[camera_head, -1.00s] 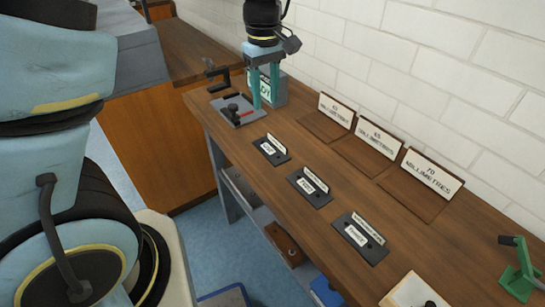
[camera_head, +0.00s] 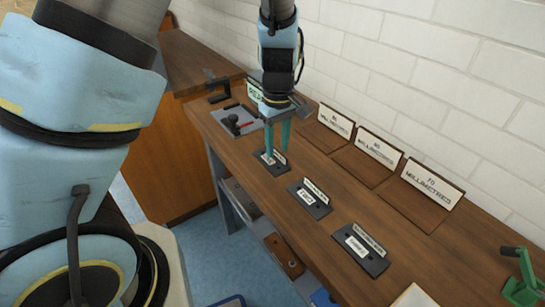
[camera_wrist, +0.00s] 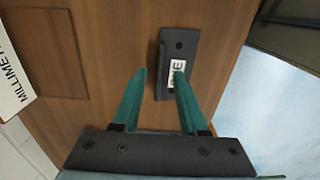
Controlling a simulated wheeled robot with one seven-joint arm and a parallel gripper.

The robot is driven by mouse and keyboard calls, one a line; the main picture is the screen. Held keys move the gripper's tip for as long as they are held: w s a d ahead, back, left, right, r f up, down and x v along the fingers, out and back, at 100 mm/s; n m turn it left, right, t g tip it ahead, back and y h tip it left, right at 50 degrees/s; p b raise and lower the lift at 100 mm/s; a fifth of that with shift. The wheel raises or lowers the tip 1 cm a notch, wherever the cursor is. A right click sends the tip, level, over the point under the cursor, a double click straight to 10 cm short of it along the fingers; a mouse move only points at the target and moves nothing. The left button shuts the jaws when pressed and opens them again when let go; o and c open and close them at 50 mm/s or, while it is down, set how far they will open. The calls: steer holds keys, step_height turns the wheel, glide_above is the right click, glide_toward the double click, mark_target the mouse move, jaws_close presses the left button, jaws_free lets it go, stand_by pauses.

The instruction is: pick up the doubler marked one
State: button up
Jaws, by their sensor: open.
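The doubler under my gripper is a dark plate (camera_head: 262,167) with a white label, farthest of three such plates along the bench. In the wrist view this dark plate (camera_wrist: 179,45) has a round hole and a white label ending in "E"; a finger covers part of the word. My gripper (camera_head: 277,152) is open above the plate, pointing down. In the wrist view my gripper (camera_wrist: 161,72) has its right finger over the label and its left finger beside the plate, over bare wood. Nothing is held. The height gap is unclear.
Two more dark labelled plates, a middle one (camera_head: 322,209) and a near one (camera_head: 374,264), lie along the bench (camera_head: 330,240). Three sign stands line the wall, one reading 70 millimetres (camera_head: 432,186). A grey tray (camera_head: 222,115) lies beyond. A green tool (camera_head: 522,290) stands at right.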

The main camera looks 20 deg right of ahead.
steer(key=shift+f, duration=0.65)
jaws_close()
stand_by(0.9)
